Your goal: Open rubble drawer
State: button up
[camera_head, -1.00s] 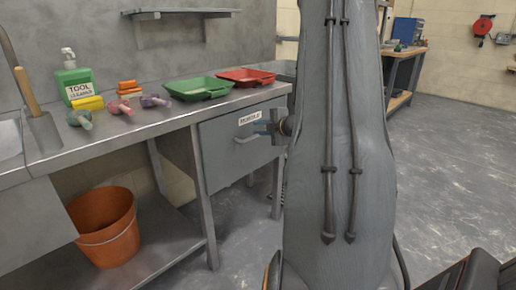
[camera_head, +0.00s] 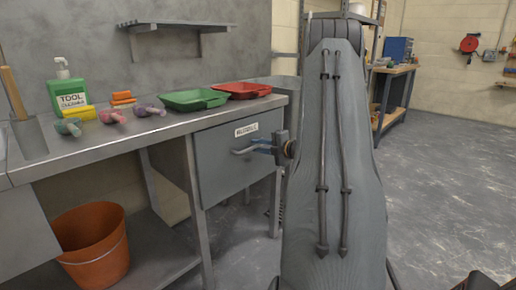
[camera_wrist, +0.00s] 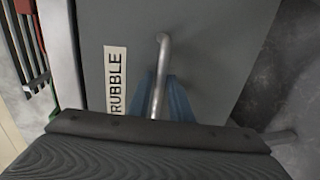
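The grey rubble drawer (camera_head: 222,168) sits under the right part of the bench and looks shut. Its white label (camera_head: 246,130) reads RUBBLE in the wrist view (camera_wrist: 116,80). The metal bar handle (camera_head: 240,152) is on the drawer front. My gripper (camera_head: 261,146) is at the right part of the handle. In the wrist view, its blue fingers (camera_wrist: 163,97) lie on either side of the handle (camera_wrist: 162,65), with the bar running between them. They look apart; contact with the bar is hard to see.
On the bench stand a green tray (camera_head: 194,99), a red tray (camera_head: 243,90), a green tool cleaner bottle (camera_head: 71,97) and several small coloured items. An orange bucket (camera_head: 92,246) is on the lower shelf.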

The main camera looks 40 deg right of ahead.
jog(key=shift+w, duration=0.1)
grip_shut()
